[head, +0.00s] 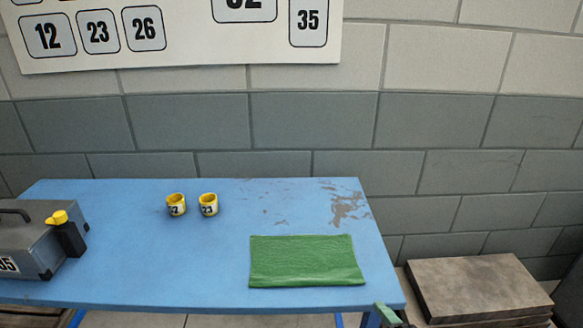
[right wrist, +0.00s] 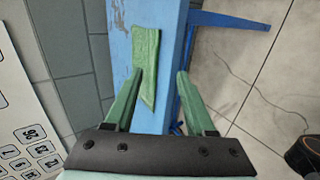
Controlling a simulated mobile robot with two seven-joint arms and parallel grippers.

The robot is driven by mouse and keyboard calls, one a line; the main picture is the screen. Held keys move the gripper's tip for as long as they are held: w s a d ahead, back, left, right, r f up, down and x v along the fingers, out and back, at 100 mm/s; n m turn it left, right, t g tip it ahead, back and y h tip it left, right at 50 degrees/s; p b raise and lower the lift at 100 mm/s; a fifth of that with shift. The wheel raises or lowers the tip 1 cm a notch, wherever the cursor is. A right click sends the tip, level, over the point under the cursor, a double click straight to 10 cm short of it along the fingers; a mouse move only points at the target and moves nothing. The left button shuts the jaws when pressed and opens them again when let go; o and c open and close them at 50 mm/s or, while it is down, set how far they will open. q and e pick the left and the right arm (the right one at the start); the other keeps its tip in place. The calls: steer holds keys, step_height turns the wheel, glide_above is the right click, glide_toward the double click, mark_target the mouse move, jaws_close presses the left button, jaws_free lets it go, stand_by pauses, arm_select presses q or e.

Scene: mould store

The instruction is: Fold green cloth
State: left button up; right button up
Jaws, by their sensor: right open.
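The green cloth (head: 305,262) lies flat on the blue table (head: 140,262) near its front right, as a rough rectangle with a thicker front edge. It also shows in the right wrist view (right wrist: 146,55), partly hidden by a finger. My right gripper (right wrist: 160,75) is open, with nothing between its two green fingers. It is apart from the cloth. In the head view only a small green part of it shows at the table's front right corner. My left gripper is not in view.
Two yellow cups (head: 176,204) (head: 208,204) stand at the back of the table. A grey case (head: 30,240) and a black bottle with a yellow cap (head: 68,235) stand at the left. A brown block (head: 475,287) is right of the table. The table's middle is clear.

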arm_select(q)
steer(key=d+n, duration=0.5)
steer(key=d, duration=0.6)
arm_select(e)
steer(key=a+f+m+g+y, duration=0.2)
steer(key=a+f+m+y, duration=0.2)
steer(key=a+f+m, duration=0.45)
steer(key=s+d+f+m+h, duration=0.1)
steer(key=s+d+f+m, duration=0.2)
steer(key=s+d+f, duration=0.35)
steer(key=s+d+f+m, duration=0.3)
steer(key=f+m, duration=0.1)
steer(key=f, duration=0.6)
arm_select(q)
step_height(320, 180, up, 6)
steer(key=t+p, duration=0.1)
steer(key=p, duration=0.5)
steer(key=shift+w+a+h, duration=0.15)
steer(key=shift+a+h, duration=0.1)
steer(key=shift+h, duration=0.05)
arm_select(e)
steer(key=shift+m+t+h, duration=0.25)
steer(key=shift+t+h, duration=0.05)
steer(key=r, duration=0.3)
steer(key=d+r, duration=0.1)
steer(key=r, duration=0.1)
steer(key=shift+s, duration=0.35)
steer(key=shift+a+f, duration=0.1)
